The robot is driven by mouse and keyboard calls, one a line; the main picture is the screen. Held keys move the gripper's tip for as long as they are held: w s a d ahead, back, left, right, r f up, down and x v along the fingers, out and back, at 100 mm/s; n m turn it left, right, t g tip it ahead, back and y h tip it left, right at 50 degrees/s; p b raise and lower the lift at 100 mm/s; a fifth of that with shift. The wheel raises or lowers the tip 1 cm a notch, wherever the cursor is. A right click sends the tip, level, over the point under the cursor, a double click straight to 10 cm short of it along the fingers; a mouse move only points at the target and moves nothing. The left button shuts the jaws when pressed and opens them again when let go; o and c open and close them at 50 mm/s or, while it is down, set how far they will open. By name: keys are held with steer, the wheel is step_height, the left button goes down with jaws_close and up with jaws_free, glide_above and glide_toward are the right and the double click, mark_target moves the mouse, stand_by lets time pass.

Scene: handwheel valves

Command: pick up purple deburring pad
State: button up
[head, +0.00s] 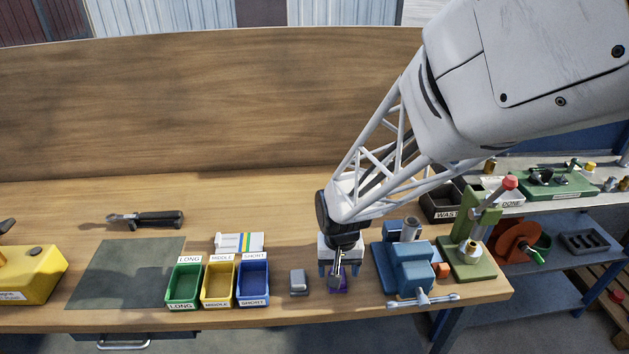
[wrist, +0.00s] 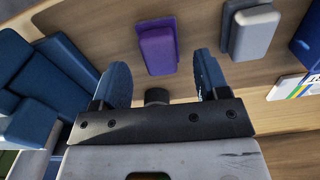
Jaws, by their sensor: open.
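The purple deburring pad (wrist: 157,46) lies flat on the wooden bench. In the wrist view it shows whole, ahead of my gripper (wrist: 158,80) and between the lines of its two blue fingers. In the head view the pad (head: 338,287) is partly hidden behind my gripper (head: 339,270), which hangs pointing down close above it. The fingers are open with nothing between them. I cannot tell the exact height of the fingertips above the pad.
A grey pad (head: 299,282) lies just left of the purple one. A blue vise (head: 409,268) stands close on the right. Green (head: 184,299), yellow (head: 218,299) and blue (head: 253,298) labelled bins stand further left. The bench's front edge is near.

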steer(key=shift+f, duration=1.6)
steer(key=shift+c, duration=0.3)
steer(key=c, duration=0.9)
steer(key=shift+r, duration=0.1)
steer(key=shift+c, duration=0.3)
steer(key=shift+r, duration=0.75)
step_height(320, 180, up, 2)
steer(key=shift+r, duration=0.1)
steer(key=s+d+r, duration=0.1)
steer(key=s+d, duration=0.1)
steer(key=s, duration=1.3)
steer(key=shift+s+d, duration=0.3)
steer(key=shift+s, duration=0.1)
